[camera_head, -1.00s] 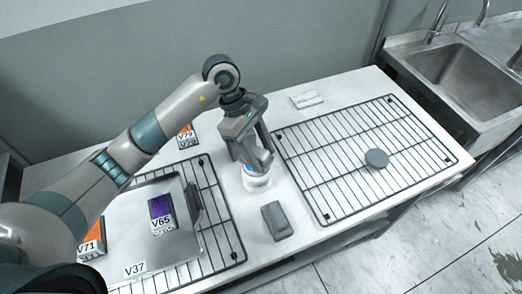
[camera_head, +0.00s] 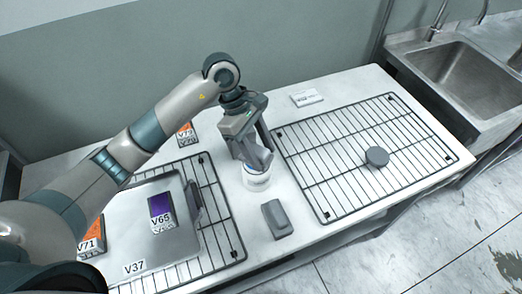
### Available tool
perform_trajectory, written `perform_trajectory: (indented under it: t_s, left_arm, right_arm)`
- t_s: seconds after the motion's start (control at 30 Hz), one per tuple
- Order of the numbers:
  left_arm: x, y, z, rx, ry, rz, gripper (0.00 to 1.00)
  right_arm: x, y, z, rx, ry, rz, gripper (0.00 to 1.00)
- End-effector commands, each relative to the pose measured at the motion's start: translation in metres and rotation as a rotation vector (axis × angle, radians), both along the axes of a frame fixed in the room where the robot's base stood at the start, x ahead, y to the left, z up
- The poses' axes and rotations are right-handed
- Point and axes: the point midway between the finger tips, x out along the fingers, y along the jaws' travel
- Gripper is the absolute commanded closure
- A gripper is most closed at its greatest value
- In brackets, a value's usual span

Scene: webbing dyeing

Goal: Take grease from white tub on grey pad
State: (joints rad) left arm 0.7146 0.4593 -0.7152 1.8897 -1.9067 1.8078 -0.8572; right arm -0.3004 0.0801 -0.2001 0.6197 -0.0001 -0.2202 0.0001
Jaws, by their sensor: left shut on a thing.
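The white tub (camera_head: 256,182) stands upright on the white table, between the two wire racks. My left gripper (camera_head: 259,160) reaches down from above, its fingertips at the tub's mouth. It is shut on a small grey piece that looks like the grey pad, mostly hidden between the fingers. The tub's inside and any grease are hidden by the fingers. My right gripper is not in view.
A grey block (camera_head: 277,219) lies in front of the tub. A round grey disc (camera_head: 377,157) lies on the right rack (camera_head: 340,178). A metal tray (camera_head: 180,246) with a V65 packet (camera_head: 161,213) is on the left rack (camera_head: 233,236). A sink (camera_head: 455,70) is at right.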

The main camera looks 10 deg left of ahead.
Motion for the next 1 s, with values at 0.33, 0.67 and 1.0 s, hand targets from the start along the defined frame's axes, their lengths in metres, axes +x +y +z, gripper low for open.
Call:
perform_trajectory:
  t_s: [0.33,0.67,1.0]
  left_arm:
    - [0.0000,0.0000,-0.0033,0.000,0.000,0.000,0.73]
    - [0.0000,0.0000,-0.0049,0.000,0.000,0.000,0.73]
    - [-0.0004,0.0000,-0.0058,0.000,0.001,0.000,0.73]
  right_arm:
    - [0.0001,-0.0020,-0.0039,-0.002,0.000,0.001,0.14]
    - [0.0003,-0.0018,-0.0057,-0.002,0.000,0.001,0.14]
    - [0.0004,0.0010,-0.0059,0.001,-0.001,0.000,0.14]
